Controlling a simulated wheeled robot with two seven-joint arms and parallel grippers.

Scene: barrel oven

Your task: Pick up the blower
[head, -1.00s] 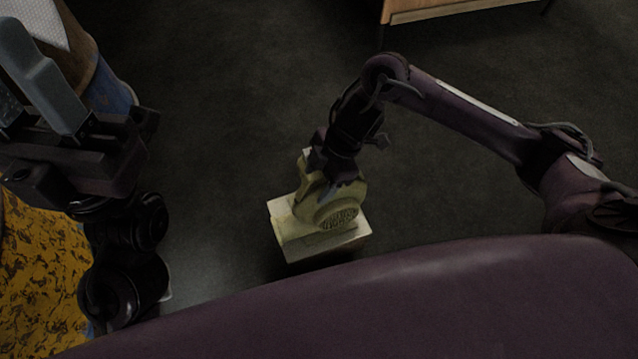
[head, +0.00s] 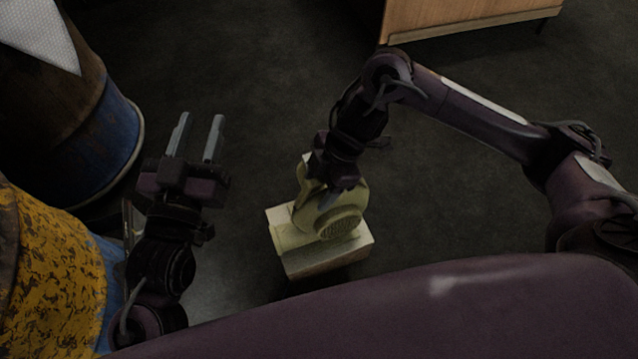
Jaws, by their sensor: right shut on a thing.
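The blower (head: 338,220) is a yellow-green rounded body with a round grille facing the front right. It sits on or just above a pale box (head: 325,258); I cannot tell whether they touch. My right gripper (head: 328,196) reaches down onto the blower from above and is shut on it. The gripper's fingers partly hide the blower's top. My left gripper (head: 196,138) is at the left with its two grey fingers apart, open and empty, well away from the blower.
A rusty blue barrel (head: 108,130) with a white cloth (head: 45,32) on it stands at the upper left. A yellow and blue barrel (head: 55,270) stands at the lower left. A wooden cabinet (head: 470,18) stands at the top right. Dark floor is clear between them.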

